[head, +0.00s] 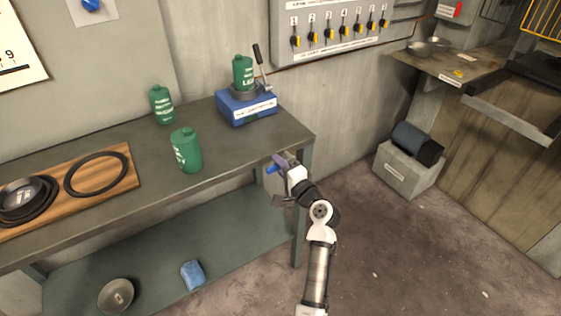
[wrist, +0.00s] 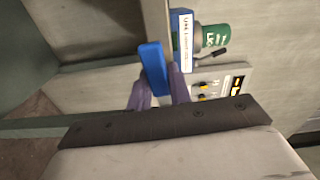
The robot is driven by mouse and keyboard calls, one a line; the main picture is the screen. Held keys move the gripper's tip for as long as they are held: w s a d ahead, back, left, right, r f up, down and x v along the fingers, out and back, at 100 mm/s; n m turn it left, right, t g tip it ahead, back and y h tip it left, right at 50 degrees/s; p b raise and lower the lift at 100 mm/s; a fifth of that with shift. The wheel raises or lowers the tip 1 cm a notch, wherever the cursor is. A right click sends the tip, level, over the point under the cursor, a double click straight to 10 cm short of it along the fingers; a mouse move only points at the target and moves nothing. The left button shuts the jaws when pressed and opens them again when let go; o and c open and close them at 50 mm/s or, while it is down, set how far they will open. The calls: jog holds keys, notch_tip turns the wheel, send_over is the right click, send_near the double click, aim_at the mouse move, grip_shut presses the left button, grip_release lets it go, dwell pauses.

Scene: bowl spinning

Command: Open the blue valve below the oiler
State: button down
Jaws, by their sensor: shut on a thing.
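The oiler (head: 240,112) stands on the workbench near its right end, with a blue base, a white label, a green bottle on top and a dark lever. The blue valve (head: 270,170) shows at the bench's front edge near the right corner, below the oiler in the picture. In the wrist view its blue handle (wrist: 152,66) stands between the purple fingers. My gripper (head: 280,163) is shut on the handle; it also shows in the wrist view (wrist: 161,84). The valve's body and pipe are mostly hidden by the gripper.
Two green bottles (head: 187,150) (head: 161,104) stand on the bench (head: 225,160). A wooden board (head: 121,180) with black rings lies at left. The lower shelf holds a metal bowl (head: 116,296) and blue cloth (head: 193,275). A grey box (head: 407,171) stands at right; floor between is clear.

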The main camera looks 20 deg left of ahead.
jog(key=shift+r+m+p, duration=0.2)
jog(key=shift+m+p, duration=0.2)
jog(key=shift+m, duration=0.2)
jog(key=c, duration=1.3)
grip_release()
jog(key=b+v, duration=0.4)
jog(key=v, duration=0.9)
jog(key=shift+s+d, duration=0.25)
jog(key=shift+d, duration=0.05)
